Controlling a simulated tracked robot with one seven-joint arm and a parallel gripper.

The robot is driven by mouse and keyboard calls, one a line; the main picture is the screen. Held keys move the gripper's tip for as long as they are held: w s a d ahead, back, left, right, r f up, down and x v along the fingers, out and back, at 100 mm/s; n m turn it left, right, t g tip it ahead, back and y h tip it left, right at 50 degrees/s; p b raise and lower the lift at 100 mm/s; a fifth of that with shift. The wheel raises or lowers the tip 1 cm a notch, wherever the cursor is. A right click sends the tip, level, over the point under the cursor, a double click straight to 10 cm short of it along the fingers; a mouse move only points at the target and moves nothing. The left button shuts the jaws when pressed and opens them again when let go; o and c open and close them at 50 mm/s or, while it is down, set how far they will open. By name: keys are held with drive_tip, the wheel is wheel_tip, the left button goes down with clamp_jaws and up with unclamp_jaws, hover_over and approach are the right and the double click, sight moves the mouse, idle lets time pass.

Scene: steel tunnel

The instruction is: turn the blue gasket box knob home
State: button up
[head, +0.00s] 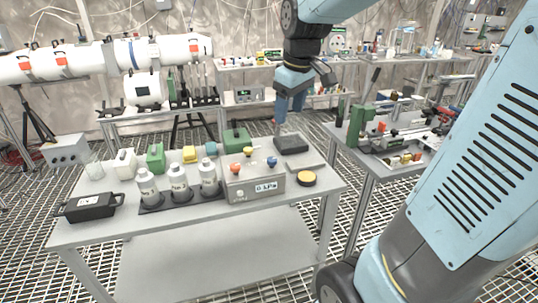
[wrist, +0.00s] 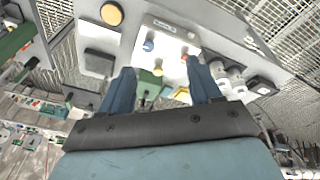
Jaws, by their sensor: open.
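A grey box (head: 255,191) with a small readout on its front stands at the front of the table. On its top are an orange-red knob, a yellow knob and, at the right, the blue knob (head: 272,161). In the wrist view the box (wrist: 170,34) looks pale, with the blue knob (wrist: 148,46) just beyond the left finger's tip. My gripper (head: 286,121) is open and empty above the table, behind the box. In the wrist view its fingers (wrist: 162,72) are spread, apart from the blue knob. The knob's turn angle is too small to read.
A dark block (head: 291,144) lies right of the box, with a round yellow-topped disc (head: 306,179) nearby. Several white bottles (head: 178,182) stand in a dark tray to the left. A green box (head: 236,139) stands behind. The table's front right corner is clear.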

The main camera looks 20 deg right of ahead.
sight(271, 158)
drive_tip(key=w+f+n+g, duration=0.1)
drive_tip(key=w+f+n, duration=0.25)
drive_tip(key=w, duration=0.35)
drive_tip(key=w+f+n+g, duration=0.2)
drive_tip(key=w+f, duration=0.3)
drive_tip(key=w, duration=0.1)
drive_tip(key=f, duration=1.3)
drive_tip(key=shift+w+a+f, duration=0.1)
drive_tip(key=shift+a+f, duration=0.15)
drive_tip(key=shift+f, duration=0.05)
drive_tip(key=c, duration=1)
